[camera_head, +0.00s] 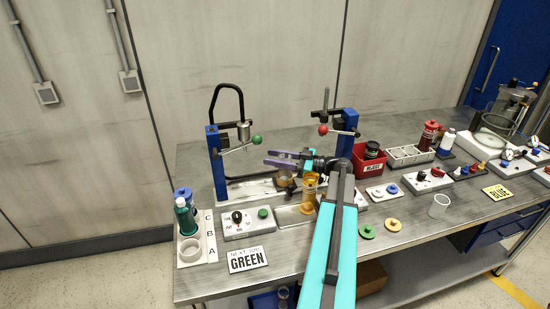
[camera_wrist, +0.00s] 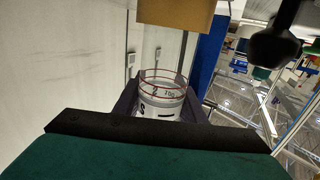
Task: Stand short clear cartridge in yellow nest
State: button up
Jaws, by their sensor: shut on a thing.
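My gripper (camera_head: 277,158) is at the left press frame, above the bench. In the wrist view its jaws are closed around a short clear cartridge (camera_wrist: 162,103) with a red band and dark printed marks. The cartridge's open rim shows between the fingers. In the head view I cannot make out the held cartridge clearly. A small tan-yellow part (camera_head: 285,179) shows just below my gripper, partly hidden; I cannot tell if it is the yellow nest. A tan block (camera_wrist: 176,13) is at the top of the wrist view.
The left press frame (camera_head: 219,172) has a lever with a green knob (camera_head: 257,140). An amber cylinder (camera_head: 309,193) stands close beside my arm. A control box (camera_head: 248,222) and a GREEN sign (camera_head: 247,259) are in front. A clear cup (camera_head: 439,206) stands on the right.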

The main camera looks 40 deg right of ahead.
jog(key=o, duration=1.3)
jog(key=shift+o, duration=0.2)
jog(key=b+v, duration=0.3)
jog(key=v, duration=0.9)
jog(key=shift+w+r, duration=0.1)
jog(key=shift+r, duration=0.1)
